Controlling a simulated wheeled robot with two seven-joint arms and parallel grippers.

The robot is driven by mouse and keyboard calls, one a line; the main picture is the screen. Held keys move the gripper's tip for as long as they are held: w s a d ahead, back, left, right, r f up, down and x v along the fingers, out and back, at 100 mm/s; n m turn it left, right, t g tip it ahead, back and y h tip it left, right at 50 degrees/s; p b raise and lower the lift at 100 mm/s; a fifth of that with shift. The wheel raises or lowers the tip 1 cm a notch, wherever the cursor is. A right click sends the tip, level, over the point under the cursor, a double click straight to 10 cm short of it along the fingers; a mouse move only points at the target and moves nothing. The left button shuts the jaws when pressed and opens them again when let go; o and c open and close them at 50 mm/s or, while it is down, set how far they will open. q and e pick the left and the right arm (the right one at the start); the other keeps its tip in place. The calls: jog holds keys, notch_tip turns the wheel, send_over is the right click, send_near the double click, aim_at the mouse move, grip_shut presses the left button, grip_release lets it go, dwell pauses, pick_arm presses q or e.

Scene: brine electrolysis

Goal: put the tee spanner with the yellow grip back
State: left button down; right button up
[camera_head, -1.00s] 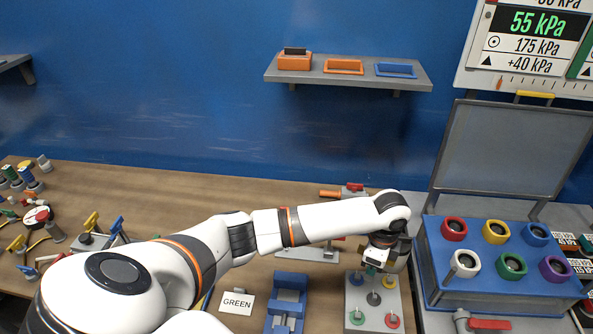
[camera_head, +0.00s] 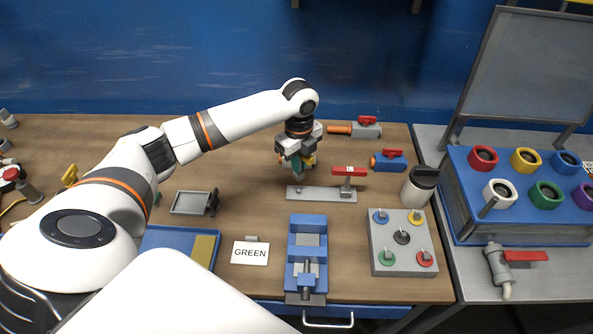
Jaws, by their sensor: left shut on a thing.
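My left gripper (camera_head: 298,166) points down over the left end of a flat grey plate (camera_head: 318,194) that has a red-handled bar at its right. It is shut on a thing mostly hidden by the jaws. I cannot tell whether the held thing touches the plate. Another yellow-topped item (camera_head: 70,175) stands at the left, partly hidden by my arm. My right gripper is not in view.
A grey panel (camera_head: 382,262) with coloured spindles, a blue vice-like fixture (camera_head: 307,240) and a GREEN card (camera_head: 250,253) lie nearer. A dark-lidded cup (camera_head: 418,190), a blue valve (camera_head: 390,161) and a red-handled valve (camera_head: 367,128) stand to the right. A blue tray (camera_head: 165,240) is at left.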

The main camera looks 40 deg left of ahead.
aim_at(299, 174)
pick_arm(q)
notch_tip(299, 174, down, 4)
jog(key=shift+f+p, duration=0.1)
jog(key=shift+p, duration=0.3)
jog(key=shift+f, duration=0.5)
jog(key=c, duration=1.4)
grip_release()
jog(key=shift+f, duration=0.1)
notch_tip(299, 174, up, 12)
jog(key=b, duration=0.2)
jog(key=shift+b, duration=0.35)
